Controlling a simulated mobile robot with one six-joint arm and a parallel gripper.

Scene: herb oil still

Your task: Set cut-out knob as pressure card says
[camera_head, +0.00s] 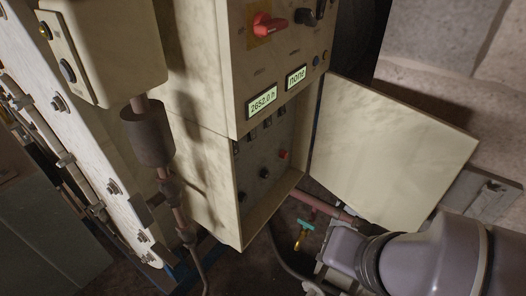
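The control cabinet (210,190) stands in the middle, tilted in the picture. Its lower compartment is open and holds several small knobs: a black knob (264,173), a red knob (283,154) and more dark ones near the top. I cannot tell which is the cut-out knob; labels are too small to read. No pressure card can be made out. My arm (430,262) reaches in at the lower right, below the open door and apart from the knobs. I cannot make out my gripper's fingers.
The cabinet door (390,150) hangs open to the right. Above are a red rotary switch (268,27) and displays reading "2652.0 h" (262,102) and "none" (296,77). A teal-handled valve (305,224) and pipes lie below. A pipe with a dark cylinder (147,132) stands left.

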